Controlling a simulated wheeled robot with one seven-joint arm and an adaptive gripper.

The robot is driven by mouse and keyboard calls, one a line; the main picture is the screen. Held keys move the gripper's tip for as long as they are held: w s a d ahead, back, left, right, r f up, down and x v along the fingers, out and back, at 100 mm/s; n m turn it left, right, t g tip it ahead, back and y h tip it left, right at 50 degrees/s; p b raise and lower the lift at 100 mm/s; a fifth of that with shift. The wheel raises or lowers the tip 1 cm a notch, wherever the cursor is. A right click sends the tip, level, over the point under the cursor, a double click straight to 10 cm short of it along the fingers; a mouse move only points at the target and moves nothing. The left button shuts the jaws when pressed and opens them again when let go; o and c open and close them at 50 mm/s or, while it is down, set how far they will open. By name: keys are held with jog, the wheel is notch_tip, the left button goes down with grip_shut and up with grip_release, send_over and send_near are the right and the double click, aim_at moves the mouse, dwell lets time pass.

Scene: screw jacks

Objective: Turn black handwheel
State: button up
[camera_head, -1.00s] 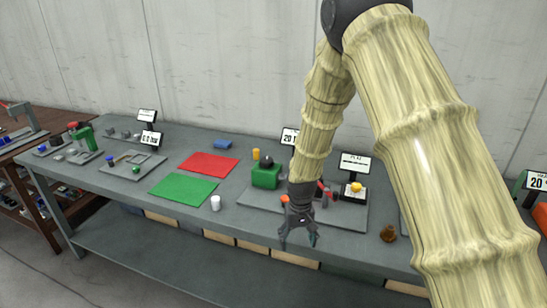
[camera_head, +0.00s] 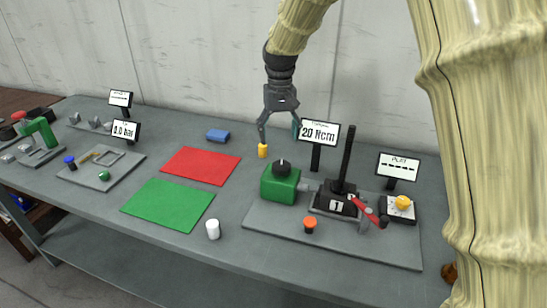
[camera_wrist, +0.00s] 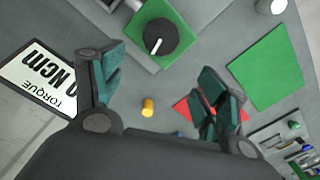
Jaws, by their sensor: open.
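The black handwheel (camera_head: 283,168) sits on top of a green block (camera_head: 280,186) on a grey base plate (camera_head: 262,224). In the wrist view the handwheel (camera_wrist: 160,40) is a dark disc with a white bar on it, near the top edge. My gripper (camera_head: 279,133) is open and empty. It hangs above the back of the table, behind the handwheel and apart from it. The wrist view shows its fingers (camera_wrist: 160,85) spread wide, with the handwheel beyond them.
A yellow cylinder (camera_head: 263,151) stands below my gripper. A "20 Ncm" sign (camera_head: 319,134) and a black upright lever (camera_head: 347,155) stand to the right. Red (camera_head: 200,165) and green (camera_head: 168,205) mats lie left, with a white cylinder (camera_head: 213,229) in front.

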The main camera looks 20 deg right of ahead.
jog(key=shift+s+f, duration=0.2)
jog(key=p, duration=0.2)
send_over(282, 165)
jog(key=s, duration=0.3)
jog(key=f, duration=0.3)
jog(key=shift+w+f, duration=0.25)
jog(key=w+f, duration=0.1)
jog(key=f, duration=0.1)
jog(key=w+f, duration=0.1)
jog(key=f, duration=0.1)
jog(key=w+f, duration=0.2)
jog(key=shift+w, duration=0.1)
jog(key=s+r, duration=0.2)
jog(key=s, duration=0.1)
jog(key=c, duration=0.3)
jog(key=shift+w+a+f, duration=0.1)
jog(key=shift+f, duration=0.05)
jog(key=c, duration=0.4)
jog(key=shift+w+f, duration=0.65)
jog(key=shift+w, duration=0.05)
jog(key=c, duration=0.3)
jog(key=shift+s+r, duration=0.1)
jog(key=shift+s, duration=0.05)
jog(key=shift+c, duration=0.2)
